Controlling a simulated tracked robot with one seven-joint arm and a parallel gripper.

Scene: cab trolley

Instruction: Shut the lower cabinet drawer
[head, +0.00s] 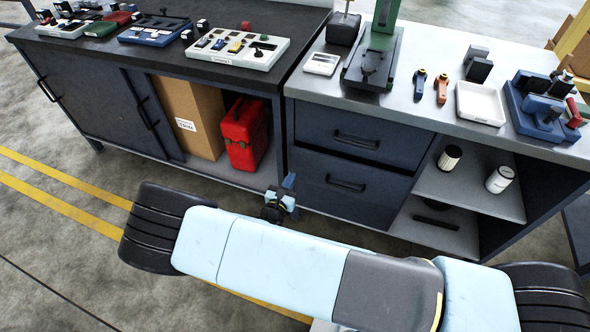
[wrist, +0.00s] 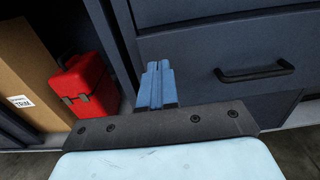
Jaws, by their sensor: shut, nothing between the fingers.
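The lower drawer (head: 322,193) is a dark blue-grey front with a black bar handle, under the upper drawer (head: 318,126) in the right-hand cabinet. It looks close to flush with the upper drawer; I cannot tell whether a small gap is left. In the wrist view the lower drawer (wrist: 205,52) fills the right side, with its handle (wrist: 255,72) to the right of my fingers. My gripper (head: 288,182) is shut and empty, near the lower drawer's left edge. Its blue fingers also show in the wrist view (wrist: 157,68); contact with the front cannot be made out.
A red case (head: 245,135) and a cardboard box (head: 190,110) stand in the open bay left of the drawers. Open shelves (head: 455,190) with two small cylinders are at the right. Tools and trays cover the worktops. The floor in front is clear.

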